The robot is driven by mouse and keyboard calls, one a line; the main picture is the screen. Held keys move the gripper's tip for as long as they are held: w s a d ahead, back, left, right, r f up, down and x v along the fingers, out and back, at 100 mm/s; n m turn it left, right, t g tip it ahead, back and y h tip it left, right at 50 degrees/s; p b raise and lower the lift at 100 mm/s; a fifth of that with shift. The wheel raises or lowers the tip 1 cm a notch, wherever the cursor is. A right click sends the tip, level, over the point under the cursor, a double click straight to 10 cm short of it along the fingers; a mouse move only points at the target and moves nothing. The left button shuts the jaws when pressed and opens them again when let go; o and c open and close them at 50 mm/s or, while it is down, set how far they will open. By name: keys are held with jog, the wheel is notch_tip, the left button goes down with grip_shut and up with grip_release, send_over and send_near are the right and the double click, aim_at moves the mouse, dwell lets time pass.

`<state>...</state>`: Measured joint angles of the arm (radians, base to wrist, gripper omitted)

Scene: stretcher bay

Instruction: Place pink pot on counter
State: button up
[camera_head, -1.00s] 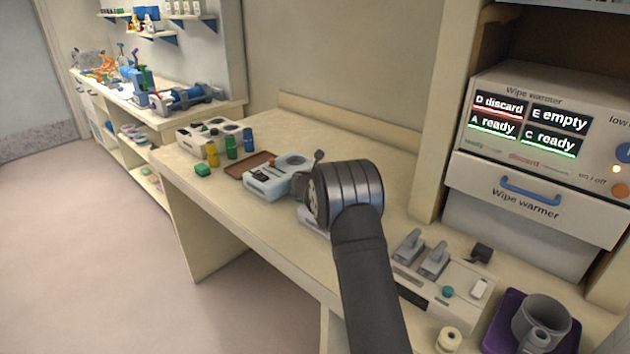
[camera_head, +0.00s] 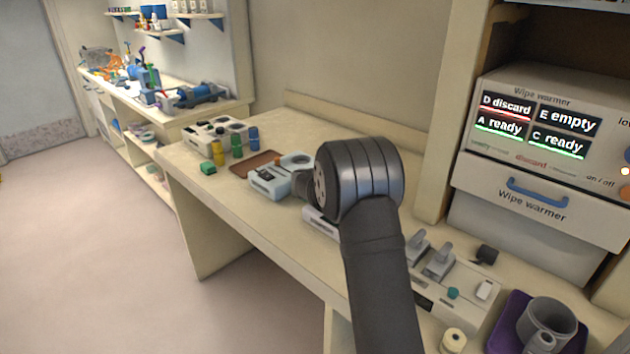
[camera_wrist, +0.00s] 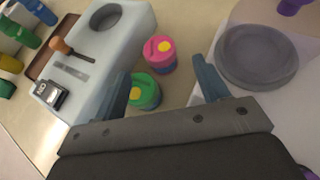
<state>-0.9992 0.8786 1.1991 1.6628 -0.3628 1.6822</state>
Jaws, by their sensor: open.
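The pink-lidded pot (camera_wrist: 158,52) has a yellow dot on its lid and a blue and pink body. It stands on the counter (camera_wrist: 187,22) in the wrist view, just beyond my fingertips. A similar green-lidded pot (camera_wrist: 143,90) stands nearer, close beside my left finger. My gripper (camera_wrist: 163,68) is open, its blue-grey fingers spread on either side of these pots, and grips nothing. In the head view the counter (camera_head: 300,260) shows, but my dark arm hides the gripper and both pots.
A pale blue device (camera_head: 270,182) with a round opening stands left of the pots, beside a brown tray (camera_head: 250,163). A grey round dish (camera_wrist: 257,55) sits to the right in the wrist view. The wipe warmer (camera_head: 540,150) stands at the right. The counter's front strip is clear.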

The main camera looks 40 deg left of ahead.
jog(key=shift+v, duration=2.55)
jog(key=x, duration=1.2)
jog(key=shift+r, duration=0.1)
jog(key=shift+f, duration=0.4)
